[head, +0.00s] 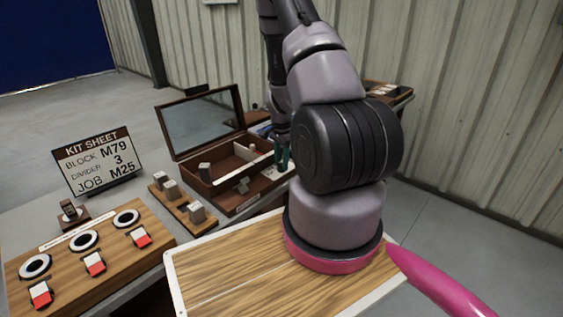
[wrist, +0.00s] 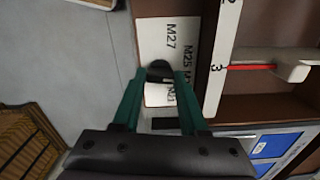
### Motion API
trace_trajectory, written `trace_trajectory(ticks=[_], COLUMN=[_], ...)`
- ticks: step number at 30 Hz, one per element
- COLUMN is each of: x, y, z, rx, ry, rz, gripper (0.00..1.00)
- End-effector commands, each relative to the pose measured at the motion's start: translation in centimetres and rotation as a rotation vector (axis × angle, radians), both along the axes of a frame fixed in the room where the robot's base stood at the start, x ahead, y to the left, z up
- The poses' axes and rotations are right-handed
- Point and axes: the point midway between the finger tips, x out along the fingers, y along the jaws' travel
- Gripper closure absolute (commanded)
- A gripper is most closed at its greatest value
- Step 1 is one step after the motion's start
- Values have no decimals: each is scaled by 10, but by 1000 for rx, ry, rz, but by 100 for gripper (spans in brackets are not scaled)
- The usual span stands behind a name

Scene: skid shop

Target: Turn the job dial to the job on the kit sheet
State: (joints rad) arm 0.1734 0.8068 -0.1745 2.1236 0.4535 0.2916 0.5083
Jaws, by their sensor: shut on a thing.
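The kit sheet (head: 97,160) stands at the left in the head view and reads block M79, divider 3, job M25. My gripper (head: 284,165) is at the right end of the open wooden box (head: 222,198). In the wrist view my gripper (wrist: 160,78) has its green fingers shut on the dark job dial (wrist: 160,67). The dial sits on a white label plate (wrist: 158,33) printed with M27, M25 and other marks partly hidden by the fingers. I cannot tell which mark the dial points to. The head view does not show the dial clearly.
A pale divider (wrist: 290,65) stands in the box beside a red line at mark 3. Blue items (wrist: 268,147) lie next to the box. A block rack (head: 177,205) and a panel with round rings (head: 84,240) are at the left in the head view.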

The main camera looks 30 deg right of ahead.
Motion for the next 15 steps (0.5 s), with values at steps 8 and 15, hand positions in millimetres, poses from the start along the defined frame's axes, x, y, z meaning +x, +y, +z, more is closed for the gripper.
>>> trace_trajectory(ticks=[8,15], x=[1,1], y=[0,-1], z=[1,1], rx=[0,0], ry=[-2,-2], rz=[244,403], gripper=[100,100])
